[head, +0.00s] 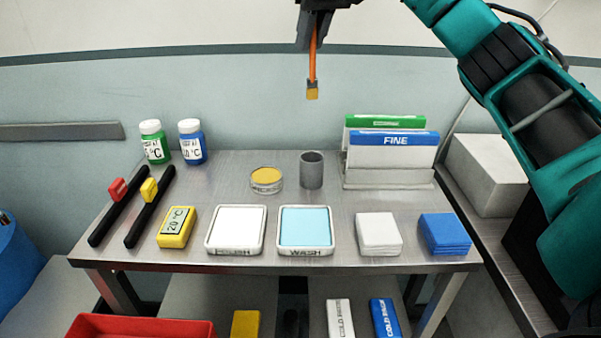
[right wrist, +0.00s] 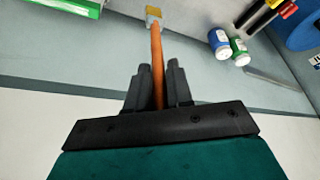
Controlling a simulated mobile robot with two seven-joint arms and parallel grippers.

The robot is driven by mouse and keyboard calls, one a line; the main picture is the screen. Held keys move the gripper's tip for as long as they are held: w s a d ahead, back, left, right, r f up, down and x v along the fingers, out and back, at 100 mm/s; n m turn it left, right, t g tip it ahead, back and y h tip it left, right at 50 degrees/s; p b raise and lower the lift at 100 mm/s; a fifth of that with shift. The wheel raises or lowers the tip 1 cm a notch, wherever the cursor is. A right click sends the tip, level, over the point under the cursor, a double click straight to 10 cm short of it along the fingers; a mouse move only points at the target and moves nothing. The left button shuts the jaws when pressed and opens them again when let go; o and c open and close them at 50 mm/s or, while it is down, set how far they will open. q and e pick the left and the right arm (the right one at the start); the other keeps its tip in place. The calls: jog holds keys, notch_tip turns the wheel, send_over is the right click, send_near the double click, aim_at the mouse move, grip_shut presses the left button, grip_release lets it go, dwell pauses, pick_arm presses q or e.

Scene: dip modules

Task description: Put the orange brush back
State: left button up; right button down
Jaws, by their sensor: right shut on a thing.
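The orange brush (head: 313,68) hangs upright, bristles down, above the back of the table. Its yellow bristle head is lowest. My right gripper (head: 314,28) is shut on its handle. In the right wrist view the orange brush (right wrist: 156,60) runs out between the fingers of my right gripper (right wrist: 158,80). A grey cup (head: 312,170) stands on the table below the brush and apart from it; I cannot see what is inside. A round tin with yellow contents (head: 266,180) stands left of the cup. My left gripper is not in view.
Behind right of the cup stands a rack (head: 388,180) with a green and a blue "FINE" board. A white tray (head: 236,230) and a light-blue wash tray (head: 306,226) lie in front. Two bottles (head: 193,142) stand at the back left. A white block (head: 378,234) and blue pads (head: 445,234) lie right.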

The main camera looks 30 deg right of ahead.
jog(key=shift+s+r, duration=0.15)
jog(key=shift+s, duration=0.1)
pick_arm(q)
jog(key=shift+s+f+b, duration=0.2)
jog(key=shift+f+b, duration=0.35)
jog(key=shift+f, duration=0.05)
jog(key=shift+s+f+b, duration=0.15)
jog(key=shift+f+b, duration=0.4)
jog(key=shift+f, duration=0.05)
pick_arm(e)
notch_tip(320, 180, down, 20)
jog(key=shift+r, duration=0.15)
jog(key=c, duration=1)
grip_release()
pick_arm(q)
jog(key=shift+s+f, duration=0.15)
